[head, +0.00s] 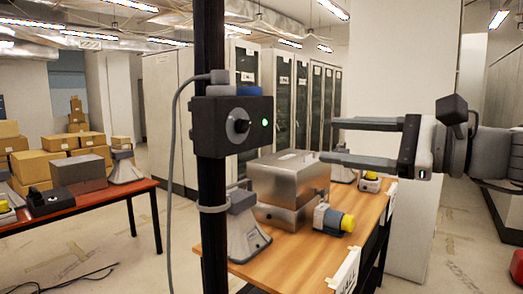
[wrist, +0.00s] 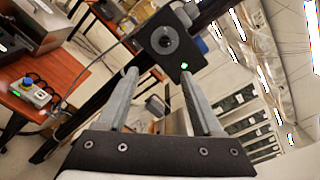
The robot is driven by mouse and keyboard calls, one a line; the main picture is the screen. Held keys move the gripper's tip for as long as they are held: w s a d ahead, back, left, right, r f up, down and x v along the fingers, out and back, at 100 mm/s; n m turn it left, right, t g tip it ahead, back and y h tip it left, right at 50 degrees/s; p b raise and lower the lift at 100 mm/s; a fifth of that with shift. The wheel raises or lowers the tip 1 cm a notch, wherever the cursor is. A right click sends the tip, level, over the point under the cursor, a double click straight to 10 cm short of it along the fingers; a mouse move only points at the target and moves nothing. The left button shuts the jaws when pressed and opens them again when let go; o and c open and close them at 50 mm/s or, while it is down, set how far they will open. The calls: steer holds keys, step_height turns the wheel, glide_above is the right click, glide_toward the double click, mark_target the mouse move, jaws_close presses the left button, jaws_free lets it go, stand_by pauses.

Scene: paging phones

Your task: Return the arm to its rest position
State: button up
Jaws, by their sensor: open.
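My gripper (head: 340,142) is open and empty in the head view. Its two long grey fingers point left, above the right end of the wooden table (head: 283,254) and apart from the things on it. In the wrist view my gripper (wrist: 158,82) shows its two fingers spread, with nothing between them. A black box (head: 232,125) with a round knob and a green light is on a black post (head: 210,225), left of the fingertips. The same black box (wrist: 170,41) shows beyond the fingertips in the wrist view. I cannot tell the exact gap.
A metal box (head: 291,180), a grey device with a yellow knob (head: 335,219) and a grey cone-shaped stand (head: 243,235) are on the wooden table. A red table (head: 85,200) stands at left. Cabinets (head: 275,80) line the back. Open floor lies at right.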

steer(key=s+a+f+n+g+h, duration=0.2)
steer(key=s+f+n+h, duration=0.15)
steer(key=f, duration=0.45)
steer(key=s+a+f+n+g+h, duration=0.1)
steer(key=s+f+n+g+h, duration=0.2)
steer(key=f, duration=0.4)
steer(key=s+a+f+n+g+h, duration=0.15)
steer(key=s+f+n, duration=0.25)
steer(key=f, duration=0.4)
steer(key=s+d+f+n+t+h, duration=0.1)
steer(key=s+d+f+n+h, duration=0.2)
steer(key=f+n+h, duration=0.3)
steer(key=shift+s+d, duration=0.2)
steer(key=shift+d, duration=0.45)
